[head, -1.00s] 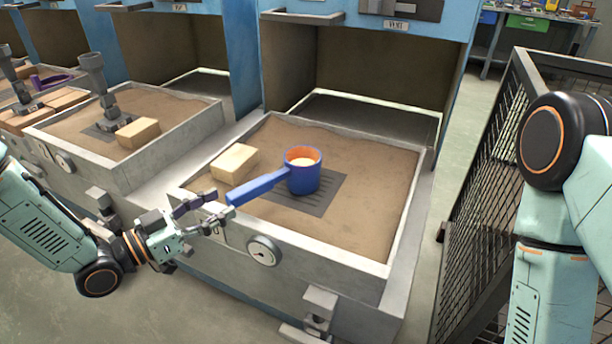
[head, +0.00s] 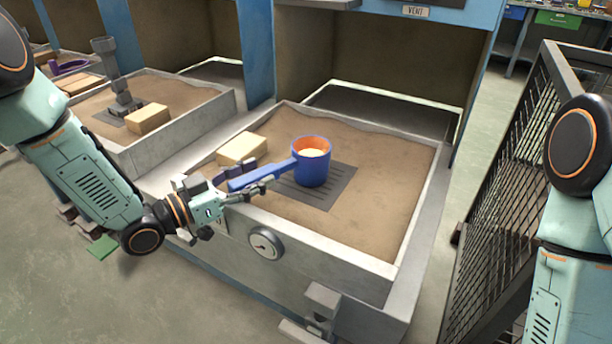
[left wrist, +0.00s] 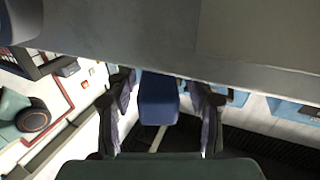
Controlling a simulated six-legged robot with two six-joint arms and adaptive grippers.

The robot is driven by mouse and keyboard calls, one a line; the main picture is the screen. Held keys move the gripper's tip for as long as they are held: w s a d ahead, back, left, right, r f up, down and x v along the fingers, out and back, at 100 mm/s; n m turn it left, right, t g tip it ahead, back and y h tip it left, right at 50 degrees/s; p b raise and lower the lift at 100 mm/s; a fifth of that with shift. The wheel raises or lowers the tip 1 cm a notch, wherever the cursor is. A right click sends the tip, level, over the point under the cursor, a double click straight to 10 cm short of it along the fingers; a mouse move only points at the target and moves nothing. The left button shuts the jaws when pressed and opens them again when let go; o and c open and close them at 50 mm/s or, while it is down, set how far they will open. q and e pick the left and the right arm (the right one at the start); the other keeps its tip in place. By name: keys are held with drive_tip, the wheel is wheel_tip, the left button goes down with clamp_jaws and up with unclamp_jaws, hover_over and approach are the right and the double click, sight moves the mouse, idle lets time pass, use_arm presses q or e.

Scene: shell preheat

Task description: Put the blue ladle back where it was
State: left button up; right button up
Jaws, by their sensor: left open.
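The blue ladle (head: 313,172) has a deep cup with an orange inside and pale contents. It stands upright on a dark slotted plate (head: 335,190) in the near sand box, its handle pointing left toward the box's front wall. My left gripper (head: 262,174) is open, with its fingers on either side of the handle. In the left wrist view, the handle end (left wrist: 158,100) lies between the two open fingers (left wrist: 165,92), with gaps on both sides. My right arm shows at the right edge, but its gripper is out of view.
The near sand box (head: 375,258) has a raised grey rim and a dial gauge (head: 266,243) on its front. A tan block (head: 241,149) lies left of the ladle. A second sand box (head: 180,141) stands to the left. A mesh fence (head: 505,180) closes the right side.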

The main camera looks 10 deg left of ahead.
use_arm(q)
drive_tip(key=x, duration=0.3)
drive_tip(key=shift+s+f, duration=0.1)
drive_tip(key=shift+s+a, duration=0.1)
drive_tip(key=shift+a, duration=0.05)
drive_tip(key=shift+c, duration=0.2)
drive_tip(key=c, duration=0.4)
clamp_jaws()
